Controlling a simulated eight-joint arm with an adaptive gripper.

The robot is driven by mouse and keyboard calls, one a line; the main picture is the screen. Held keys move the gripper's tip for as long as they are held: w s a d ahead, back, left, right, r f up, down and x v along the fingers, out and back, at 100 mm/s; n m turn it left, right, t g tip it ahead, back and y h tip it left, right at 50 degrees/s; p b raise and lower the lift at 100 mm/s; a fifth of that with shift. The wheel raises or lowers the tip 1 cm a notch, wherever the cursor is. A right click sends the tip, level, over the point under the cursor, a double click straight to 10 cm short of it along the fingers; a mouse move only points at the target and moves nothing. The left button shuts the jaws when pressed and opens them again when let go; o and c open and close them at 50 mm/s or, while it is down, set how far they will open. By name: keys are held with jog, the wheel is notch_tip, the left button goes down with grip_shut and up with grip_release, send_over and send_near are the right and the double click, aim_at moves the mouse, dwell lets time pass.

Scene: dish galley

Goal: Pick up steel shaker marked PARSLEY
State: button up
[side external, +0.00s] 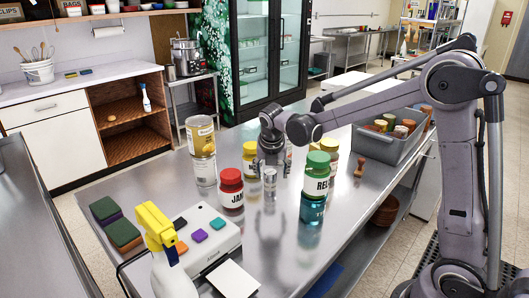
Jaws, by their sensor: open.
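A small steel shaker (270,184) stands upright on the steel table, in the middle of the side external view. Its label is too small to read, so I cannot tell whether it is marked PARSLEY. My gripper (273,167) is open and points down just above and behind the shaker in the picture. The fingers overlap its top in this view, and I cannot tell whether they touch or surround it.
Close by stand a red-lidded jar (230,189), a yellow-lidded jar (250,163), and a green-lidded jar (317,182) on a teal jar (313,210). Stacked cans (202,142) stand left, a grey bin (380,147) right. A white device (218,222) and spray bottle (170,265) stand in front.

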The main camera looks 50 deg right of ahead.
jog(key=shift+x, duration=1.9)
jog(key=shift+w+a, duration=0.15)
jog(key=shift+a, duration=0.05)
jog(key=shift+c, duration=0.3)
jog(key=c, duration=1.3)
jog(key=shift+o, duration=0.2)
jog(key=shift+r, duration=0.1)
